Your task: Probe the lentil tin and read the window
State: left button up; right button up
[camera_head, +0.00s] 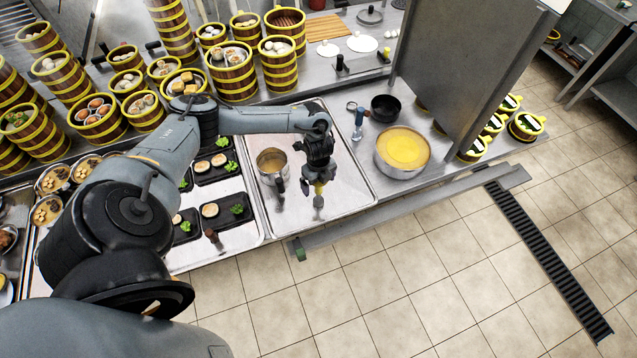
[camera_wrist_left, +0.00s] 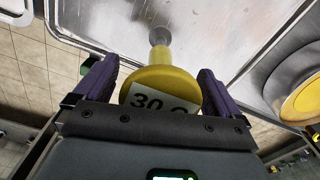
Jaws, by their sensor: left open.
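My left gripper (camera_head: 318,185) is open above the metal tray. In the left wrist view its purple fingers (camera_wrist_left: 160,92) stand on either side of a yellow probe (camera_wrist_left: 150,82) with a round head and a narrower stem ending in a grey round part. A white window on the head shows "30" and a partly cut-off character. I cannot tell whether the fingers touch it. A large metal vessel of yellow food (camera_head: 402,150) stands right of the tray. A smaller metal pot (camera_head: 271,160) with tan contents stands on the tray. I cannot tell which is the lentil tin. My right gripper is not in view.
The metal tray (camera_head: 345,190) has bare room right of the gripper. Black dishes (camera_head: 215,166) with food lie to its left. A black bowl (camera_head: 385,107) stands behind the yellow food. Steamer towers (camera_head: 232,75) fill the back left. A tall grey panel (camera_head: 460,60) stands at right.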

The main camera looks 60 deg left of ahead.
pick_arm(q)
jog(key=r, duration=0.9)
jog(key=shift+s+a+r, duration=0.1)
jog(key=shift+s+r, duration=0.1)
jog(key=shift+s, duration=0.15)
jog(key=shift+d+r+b, duration=0.15)
jog(key=shift+d+b, duration=0.15)
jog(key=w+d+f+n+t+h, duration=0.1)
jog(key=d+t+h, duration=0.15)
jog(key=d, duration=1.25)
jog(key=w+d+f+t+h, duration=0.15)
jog(key=d+t, duration=0.25)
jog(key=d, duration=1.1)
jog(key=s+a+r+n+g+y, duration=0.1)
jog(key=s+a+r+n+y, duration=0.1)
jog(key=s+n, duration=0.5)
jog(key=s+a+r+n+g+y, duration=0.2)
jog(key=s+a+r+n, duration=0.1)
jog(key=s+n, duration=0.35)
jog(key=w+p+v, duration=0.2)
jog(key=p+v, duration=0.9)
jog(key=p, duration=0.1)
jog(key=shift+r+p, duration=0.4)
jog(key=shift+r, duration=0.3)
